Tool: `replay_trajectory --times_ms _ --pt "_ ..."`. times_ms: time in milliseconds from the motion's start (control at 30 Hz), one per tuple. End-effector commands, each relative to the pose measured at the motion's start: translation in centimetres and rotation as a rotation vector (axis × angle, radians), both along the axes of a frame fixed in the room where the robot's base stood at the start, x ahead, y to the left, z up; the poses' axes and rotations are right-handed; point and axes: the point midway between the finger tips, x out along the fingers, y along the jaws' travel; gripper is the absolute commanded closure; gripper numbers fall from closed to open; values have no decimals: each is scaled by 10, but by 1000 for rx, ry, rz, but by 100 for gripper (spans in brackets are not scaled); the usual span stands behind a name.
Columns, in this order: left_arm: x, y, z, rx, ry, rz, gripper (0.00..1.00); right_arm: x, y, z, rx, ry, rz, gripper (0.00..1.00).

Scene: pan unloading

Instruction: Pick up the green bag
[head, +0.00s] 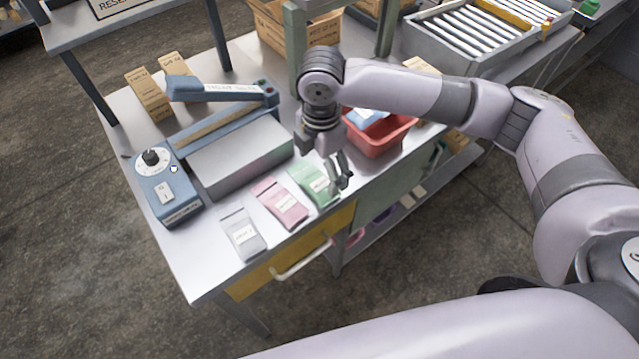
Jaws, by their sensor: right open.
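The green bag (311,184) lies flat on the metal workbench, at the right end of a row of three bags. A pink bag (279,203) lies just left of it, and a pale grey bag (242,232) further left. My right gripper (341,176) is open and points down at the right side of the green bag. Its fingers overlap the bag's right edge in the picture. I cannot tell whether they touch it. My left gripper does not show.
A blue sealer (168,193) with a metal box (240,157) stands behind the bags. A red bin (392,138) sits right of my gripper. Cardboard boxes (150,93) stand at the back left. The bench's front edge, above a yellow drawer (262,277), is close to the bags.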

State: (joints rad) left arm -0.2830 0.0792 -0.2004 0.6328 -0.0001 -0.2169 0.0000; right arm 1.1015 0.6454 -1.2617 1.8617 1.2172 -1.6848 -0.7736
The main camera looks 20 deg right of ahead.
Motion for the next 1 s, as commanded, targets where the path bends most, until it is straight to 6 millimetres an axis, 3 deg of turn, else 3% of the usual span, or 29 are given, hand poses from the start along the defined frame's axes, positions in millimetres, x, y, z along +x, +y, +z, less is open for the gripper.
replay_trajectory --times_ms 300,600,1000 --pt "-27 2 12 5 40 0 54 -5 2 -42 -2 3 1 16" --pt "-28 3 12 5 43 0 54 -4 2 -47 -1 1 2 17" --pt "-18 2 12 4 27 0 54 -4 2 -47 -2 2 2 43"
